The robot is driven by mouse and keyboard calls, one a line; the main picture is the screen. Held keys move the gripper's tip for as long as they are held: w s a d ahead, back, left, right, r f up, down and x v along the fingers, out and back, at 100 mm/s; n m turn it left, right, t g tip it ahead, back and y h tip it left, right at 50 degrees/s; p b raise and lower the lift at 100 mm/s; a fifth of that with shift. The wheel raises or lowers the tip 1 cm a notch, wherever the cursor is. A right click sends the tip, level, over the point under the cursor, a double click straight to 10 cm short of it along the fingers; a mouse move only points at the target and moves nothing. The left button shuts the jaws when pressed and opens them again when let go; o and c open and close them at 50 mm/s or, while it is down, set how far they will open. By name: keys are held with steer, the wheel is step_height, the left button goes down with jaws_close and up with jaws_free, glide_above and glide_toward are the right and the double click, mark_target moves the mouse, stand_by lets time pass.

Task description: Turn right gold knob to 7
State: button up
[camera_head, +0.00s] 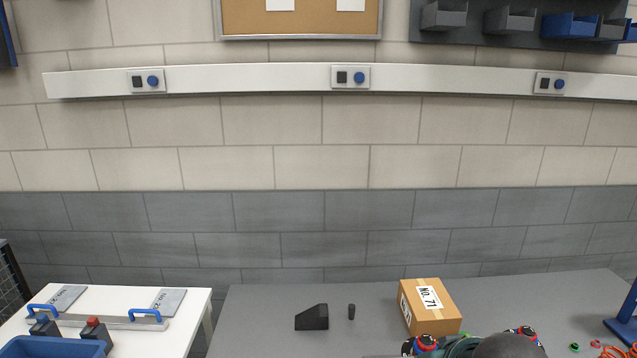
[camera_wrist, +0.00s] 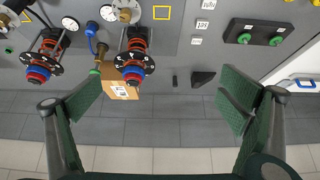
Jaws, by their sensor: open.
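The dial settings are too small to read. My gripper (camera_wrist: 168,92) is open and empty, its green fingers wide apart, with no knob between them.
A cardboard box marked No. 71 (camera_head: 428,306), a black wedge (camera_head: 312,317) and a small black peg (camera_head: 351,312) are on the grey table (camera_head: 255,325). A white table (camera_head: 185,325) stands left.

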steer(key=shift+d, duration=0.1)
steer(key=c, duration=1.8)
steer(key=shift+w+d+r, duration=0.1)
steer(key=shift+w+d, duration=0.05)
steer(key=shift+c, duration=1.3)
steer(key=w+d+n+g+h+p, duration=0.1)
steer(key=w+d+g+p, duration=0.15)
steer(key=d, duration=0.55)
steer(key=w+d+g+p, duration=0.1)
steer(key=w+d+p, duration=0.15)
steer(key=d, duration=0.55)
steer(key=shift+s+d+f+n+g+y+p, duration=0.15)
steer(key=shift+s+d+f+g+p, duration=0.7)
steer(key=shift+d, duration=2.25)
steer(key=shift+s+d+f+n+g+y+p, duration=0.35)
steer(key=shift+d+f+p, duration=0.7)
steer(key=shift+d, duration=2.05)
steer(key=shift+s+d+f+g+p, duration=0.75)
steer(key=shift+d+f, duration=0.45)
steer(key=shift+d, duration=1.9)
steer(key=shift+s, duration=0.1)
steer(key=shift+f, duration=0.15)
steer(key=shift+f, duration=3.75)
